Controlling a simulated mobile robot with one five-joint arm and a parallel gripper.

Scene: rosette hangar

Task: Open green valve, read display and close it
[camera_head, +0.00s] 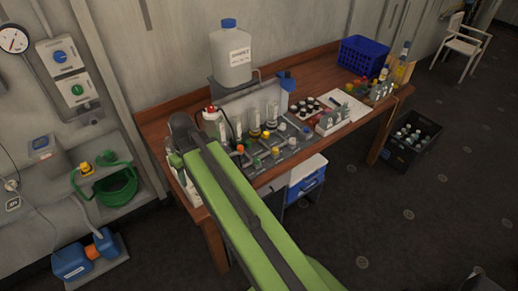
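A row of small valves with coloured knobs (276,150) sits on the workbench. One knob there looks green (240,149), beside orange and yellow ones. A grey wall box carries another round green knob (77,89), below a box with a blue knob (60,56). I cannot tell which is the task's green valve. A small device with a light face, perhaps a display (13,204), is at the far left; its reading is too small to make out. My green arm reaches over the left end of the bench. Its dark end (184,126) shows no clear fingers.
A white jug with a blue cap (233,62) stands above the wooden bench (318,63). A blue basket (362,55), bottles and papers fill its right side. A dark bottle crate (411,139) is on the floor. A round gauge (14,39) hangs upper left. The right floor is mostly clear.

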